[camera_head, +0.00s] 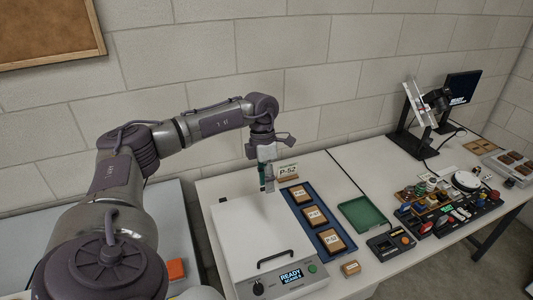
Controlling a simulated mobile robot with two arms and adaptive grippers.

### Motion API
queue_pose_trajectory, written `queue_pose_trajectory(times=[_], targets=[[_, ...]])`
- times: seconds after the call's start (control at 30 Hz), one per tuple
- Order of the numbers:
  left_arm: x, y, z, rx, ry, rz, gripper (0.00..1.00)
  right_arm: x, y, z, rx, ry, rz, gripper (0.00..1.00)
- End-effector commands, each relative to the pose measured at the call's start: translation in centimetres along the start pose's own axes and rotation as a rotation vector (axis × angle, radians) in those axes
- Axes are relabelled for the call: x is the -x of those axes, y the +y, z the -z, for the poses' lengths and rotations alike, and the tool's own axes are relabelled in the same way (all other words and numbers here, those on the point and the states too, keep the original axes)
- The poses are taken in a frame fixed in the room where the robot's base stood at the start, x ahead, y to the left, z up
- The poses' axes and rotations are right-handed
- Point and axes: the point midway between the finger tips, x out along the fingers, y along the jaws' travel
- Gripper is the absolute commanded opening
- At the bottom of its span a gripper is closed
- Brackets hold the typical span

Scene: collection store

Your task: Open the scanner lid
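The scanner is a flat white box on the table, with a front panel (292,281) that has a knob, a lit display reading "READY" and a green button. Its white lid (250,228) lies flat and looks closed. A dark bar handle (275,257) runs along the lid's front edge. My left gripper (267,189) points down over the back right part of the lid, well behind the handle. Its fingers are seen nearly edge-on, so their opening is unclear, and I cannot tell whether they touch the lid. My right gripper is not in view.
Right of the scanner stand a blue tray (327,251) with labelled brown boxes, a "P-52" card (288,170), a green tray (344,204) and a dark device (391,243). A small box (350,268) sits near the scanner's front corner. Further right are a stand and many small items.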

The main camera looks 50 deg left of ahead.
Motion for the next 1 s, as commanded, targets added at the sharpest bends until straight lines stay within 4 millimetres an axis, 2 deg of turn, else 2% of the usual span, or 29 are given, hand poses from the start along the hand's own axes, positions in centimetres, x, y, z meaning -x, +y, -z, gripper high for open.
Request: queue_pose_trajectory(times=[0.17, 0.4, 0.6, 0.73, 1.0], targets=[[2.8, 0.0, 0.2, 0.001, -0.007, -0.002, 0.35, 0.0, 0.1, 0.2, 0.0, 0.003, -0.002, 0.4], [8.0, 0.1, 0.7, 0.001, -0.009, -0.002, 0.35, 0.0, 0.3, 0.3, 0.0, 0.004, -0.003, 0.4], [11.0, 0.1, 1.1, 0.002, -0.01, -0.002, 0.35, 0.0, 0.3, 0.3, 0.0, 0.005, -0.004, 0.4], [11.8, 0.1, 1.2, 0.003, -0.009, -0.002, 0.35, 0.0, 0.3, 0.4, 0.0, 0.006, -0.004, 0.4], [11.9, 0.1, 1.2, 0.002, -0.008, -0.002, 0.35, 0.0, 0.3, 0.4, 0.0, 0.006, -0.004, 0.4]])
